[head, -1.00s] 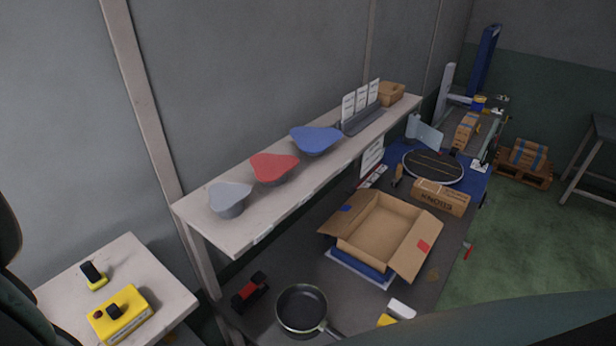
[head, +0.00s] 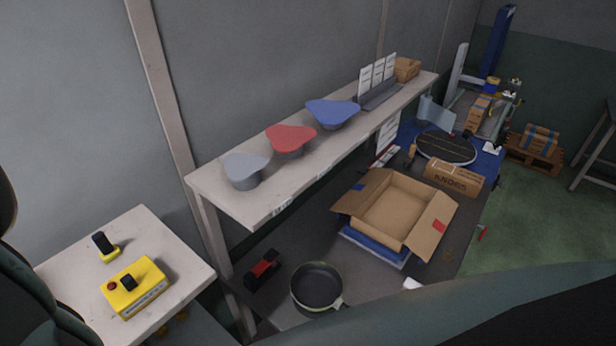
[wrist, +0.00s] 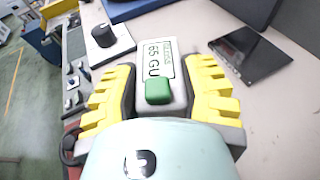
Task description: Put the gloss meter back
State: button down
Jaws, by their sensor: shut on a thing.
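The gloss meter (wrist: 170,60) is a pale block with a green button and a label reading "65-GU" in the wrist view. My gripper (wrist: 162,88), with yellow ribbed fingers, is shut on it, one finger on each side. A pale surface (wrist: 195,25) lies behind and below the meter; I cannot tell whether they touch. The head view does not show the gripper or the meter.
In the wrist view, a black knob on a pale block (wrist: 106,50) is left of the meter and a dark flat plate (wrist: 250,56) is right. The head view shows a frying pan (head: 317,286), an open carton (head: 432,233) and a shelf (head: 262,212) with grey, red and blue pieces.

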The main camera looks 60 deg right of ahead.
jog(key=c, duration=0.5)
grip_release()
jog(key=shift+w+f, duration=0.1)
jog(key=shift+d, duration=0.1)
jog(key=shift+r, duration=0.25)
jog(key=shift+d, duration=0.25)
jog(key=b+v, duration=0.3)
jog(key=v, duration=0.7)
jog(key=shift+d+b, duration=0.15)
jog(key=shift+b, duration=0.2)
jog(key=shift+s+d+r, duration=0.25)
jog(key=shift+s+d, duration=0.15)
jog(key=shift+d, duration=0.05)
